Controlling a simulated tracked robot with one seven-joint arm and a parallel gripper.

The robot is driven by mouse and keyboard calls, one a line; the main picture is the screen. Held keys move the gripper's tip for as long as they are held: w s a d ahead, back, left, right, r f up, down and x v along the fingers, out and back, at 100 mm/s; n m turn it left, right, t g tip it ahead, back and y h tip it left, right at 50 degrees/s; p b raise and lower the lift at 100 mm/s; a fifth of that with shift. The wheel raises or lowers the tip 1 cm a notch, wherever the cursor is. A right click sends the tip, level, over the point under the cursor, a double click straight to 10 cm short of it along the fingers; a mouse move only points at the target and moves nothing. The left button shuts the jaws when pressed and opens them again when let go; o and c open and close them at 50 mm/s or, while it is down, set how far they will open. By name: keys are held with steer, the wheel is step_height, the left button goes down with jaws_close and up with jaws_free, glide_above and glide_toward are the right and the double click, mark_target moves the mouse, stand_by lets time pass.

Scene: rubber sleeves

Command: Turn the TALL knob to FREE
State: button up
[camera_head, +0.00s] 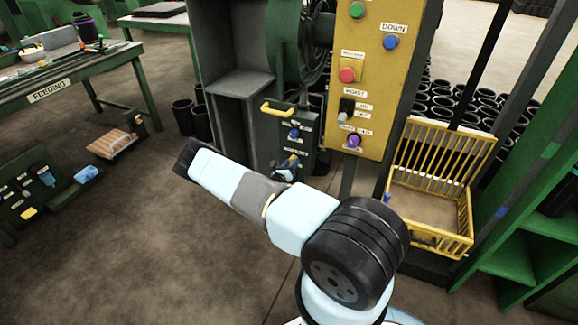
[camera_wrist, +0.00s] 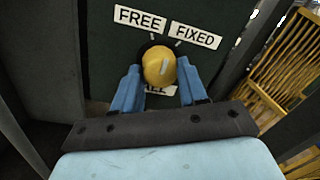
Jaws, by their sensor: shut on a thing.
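The yellow knob (camera_wrist: 157,69) sits on a dark green panel (camera_wrist: 105,62) in the wrist view. A FREE label (camera_wrist: 139,18) is above it to the left and a FIXED label (camera_wrist: 195,35) above it to the right. A label below the knob is mostly hidden; its last letters look like "ALL". A short white mark shows on the knob's face; I cannot tell which label it points at. My gripper (camera_wrist: 158,84) is shut on the knob, one blue finger on each side. In the head view my gripper (camera_head: 287,172) is at the panel's lower part, partly hidden by my arm.
A blue knob (camera_head: 293,133) and a yellow handle (camera_head: 279,108) are higher on the same panel. A yellow control board (camera_head: 375,75) with buttons, a switch and a purple knob (camera_head: 353,141) stands to the right. A yellow wire crate (camera_head: 468,215) is further right.

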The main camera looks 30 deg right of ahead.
steer(key=n, duration=0.6)
steer(key=shift+w+r+t, duration=0.15)
steer(key=shift+r+t, duration=0.05)
steer(key=shift+t, duration=0.2)
steer(key=shift+n, duration=0.3)
steer(key=shift+a, duration=0.1)
steer(key=o, duration=1)
steer(key=shift+f, duration=0.15)
steer(key=shift+o, duration=0.3)
steer(key=v, duration=1.3)
steer(key=shift+s+a+f, duration=0.15)
steer(key=shift+s+a, duration=0.15)
